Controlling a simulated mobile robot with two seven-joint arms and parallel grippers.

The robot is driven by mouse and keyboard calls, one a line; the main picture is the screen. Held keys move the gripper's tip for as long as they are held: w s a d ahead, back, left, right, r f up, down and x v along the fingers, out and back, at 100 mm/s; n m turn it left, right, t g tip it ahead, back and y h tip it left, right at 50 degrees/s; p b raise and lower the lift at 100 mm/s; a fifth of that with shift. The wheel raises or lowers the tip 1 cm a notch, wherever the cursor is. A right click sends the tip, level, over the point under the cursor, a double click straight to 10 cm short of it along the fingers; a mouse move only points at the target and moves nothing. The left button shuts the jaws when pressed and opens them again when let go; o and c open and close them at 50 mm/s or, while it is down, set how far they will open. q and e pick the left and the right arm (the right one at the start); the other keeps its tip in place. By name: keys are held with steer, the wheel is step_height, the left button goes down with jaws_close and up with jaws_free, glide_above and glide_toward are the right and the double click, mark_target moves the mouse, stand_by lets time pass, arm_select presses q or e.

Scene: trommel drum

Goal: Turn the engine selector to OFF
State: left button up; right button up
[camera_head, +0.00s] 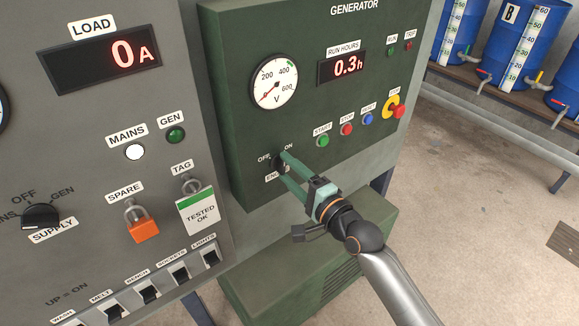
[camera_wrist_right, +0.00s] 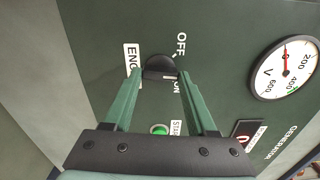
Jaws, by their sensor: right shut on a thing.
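The engine selector (camera_wrist_right: 160,67) is a black rotary knob low on the green generator panel (camera_head: 230,60). OFF and ON labels stand beside it, and its name label is partly covered. In the head view my right gripper (camera_head: 281,164) reaches the knob from the lower right and hides most of it. In the right wrist view the green fingers of the right gripper (camera_wrist_right: 160,72) are on either side of the knob, shut on it. My left gripper is not in view.
Green start (camera_head: 323,141), red stop (camera_head: 347,130) and blue (camera_head: 367,119) buttons and a red-and-yellow stop knob (camera_head: 396,108) sit right of the selector. The grey panel at left holds a separate supply selector (camera_head: 40,216). Blue barrels (camera_head: 511,40) stand at the back right.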

steer(key=n+p, duration=0.1)
steer(key=n, duration=0.3)
steer(key=shift+r+n, duration=0.1)
steer(key=shift+n, duration=0.3)
steer(key=n+p, duration=0.1)
steer(key=n, duration=0.4)
steer(key=shift+p, duration=0.3)
steer(key=o, duration=1.4)
steer(key=shift+c, duration=0.2)
steer(key=v, duration=1.2)
steer(key=shift+s+d+b, duration=0.15)
steer(key=shift+s+b, duration=0.05)
steer(key=shift+b, duration=0.2)
